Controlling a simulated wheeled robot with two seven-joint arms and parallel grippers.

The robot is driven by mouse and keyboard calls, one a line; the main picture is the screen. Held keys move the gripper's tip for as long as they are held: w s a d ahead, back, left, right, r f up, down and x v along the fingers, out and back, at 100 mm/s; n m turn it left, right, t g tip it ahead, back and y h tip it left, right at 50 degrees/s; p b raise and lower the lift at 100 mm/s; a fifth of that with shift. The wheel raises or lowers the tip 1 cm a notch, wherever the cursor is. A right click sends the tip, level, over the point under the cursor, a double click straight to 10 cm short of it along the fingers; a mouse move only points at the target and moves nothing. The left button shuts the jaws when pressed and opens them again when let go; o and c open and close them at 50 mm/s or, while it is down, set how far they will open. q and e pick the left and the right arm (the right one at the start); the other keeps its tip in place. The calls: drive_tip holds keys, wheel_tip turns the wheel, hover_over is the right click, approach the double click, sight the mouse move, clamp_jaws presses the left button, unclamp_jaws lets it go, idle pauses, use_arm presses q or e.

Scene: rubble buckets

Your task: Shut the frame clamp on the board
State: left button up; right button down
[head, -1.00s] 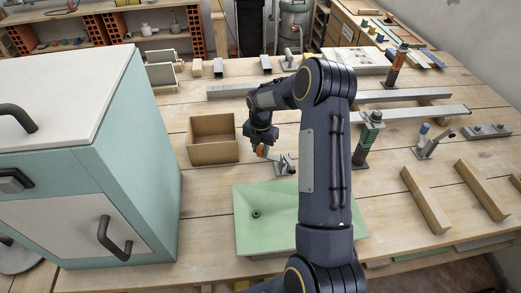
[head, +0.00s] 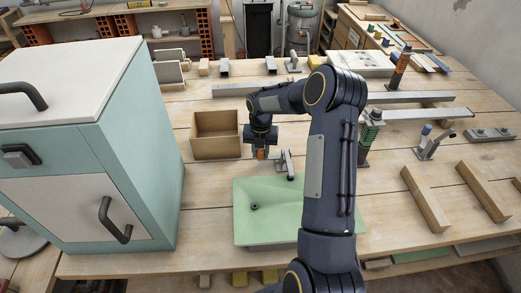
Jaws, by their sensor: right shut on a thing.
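A small grey metal clamp (head: 284,161) stands at the board's far edge. My right gripper (head: 261,151) points down just left of the clamp, shut on an orange handle (head: 261,155). How the handle joins the clamp is too small to tell. My right forearm hides the board's right part. My left gripper is out of view.
An open brown box (head: 216,153) stands just left of my right gripper. A teal cabinet (head: 135,150) fills the left side.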

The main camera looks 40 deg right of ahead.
drive_tip(key=shift+s+a+n, duration=0.1)
drive_tip(key=shift+n, duration=0.2)
drive_tip(key=c, duration=1.1)
unclamp_jaws()
drive_tip(key=shift+r, duration=0.1)
wheel_tip(320, 180, up, 8)
drive_tip(key=shift+f+b, duration=0.2)
drive_tip(key=shift+b, duration=0.25)
